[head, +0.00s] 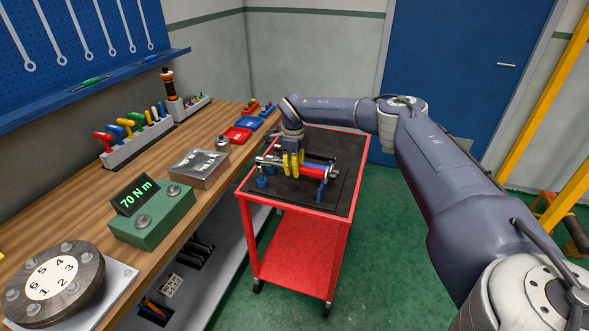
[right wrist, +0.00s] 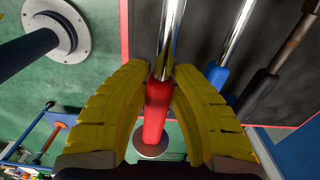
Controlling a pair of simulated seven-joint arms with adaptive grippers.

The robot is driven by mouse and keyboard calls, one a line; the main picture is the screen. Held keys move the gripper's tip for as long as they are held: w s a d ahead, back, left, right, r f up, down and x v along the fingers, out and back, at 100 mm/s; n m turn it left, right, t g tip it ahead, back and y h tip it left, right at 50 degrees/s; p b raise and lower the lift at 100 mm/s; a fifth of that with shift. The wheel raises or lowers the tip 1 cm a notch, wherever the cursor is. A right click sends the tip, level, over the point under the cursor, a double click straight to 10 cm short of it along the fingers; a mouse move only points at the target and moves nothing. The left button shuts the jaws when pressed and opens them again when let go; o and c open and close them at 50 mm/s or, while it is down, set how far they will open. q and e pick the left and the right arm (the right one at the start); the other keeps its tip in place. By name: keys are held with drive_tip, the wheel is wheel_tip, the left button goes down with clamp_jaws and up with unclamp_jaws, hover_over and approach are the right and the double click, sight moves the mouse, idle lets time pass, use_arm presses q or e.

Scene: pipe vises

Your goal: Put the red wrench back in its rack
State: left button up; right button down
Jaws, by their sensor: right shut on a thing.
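The red wrench has a red handle and a shiny steel shaft. In the head view its red handle (head: 314,171) shows just right of my right gripper (head: 292,166), above the black top of the red cart. In the right wrist view my gripper's yellow fingers (right wrist: 160,85) are closed around the wrench, where the red grip (right wrist: 157,105) meets the shaft. A blue-handled tool (right wrist: 218,76) and a dark-handled one (right wrist: 258,92) lie beside it. Small blue supports (head: 322,190) stand on the cart; I cannot tell whether the wrench touches them. My left gripper is not in view.
The red cart (head: 296,210) stands right of the wooden workbench (head: 80,185). On the bench are a green 70 N m display box (head: 150,218), a numbered dial (head: 55,275) and a holder (head: 140,147) with several coloured handles.

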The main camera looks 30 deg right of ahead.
drive_tip(key=shift+s+a+f, duration=0.1)
drive_tip(key=shift+a+f, duration=0.05)
drive_tip(key=shift+f, duration=2.4)
idle(4.0)
drive_tip(key=c, duration=1.2)
unclamp_jaws()
drive_tip(key=shift+o, duration=0.2)
wheel_tip(320, 180, up, 12)
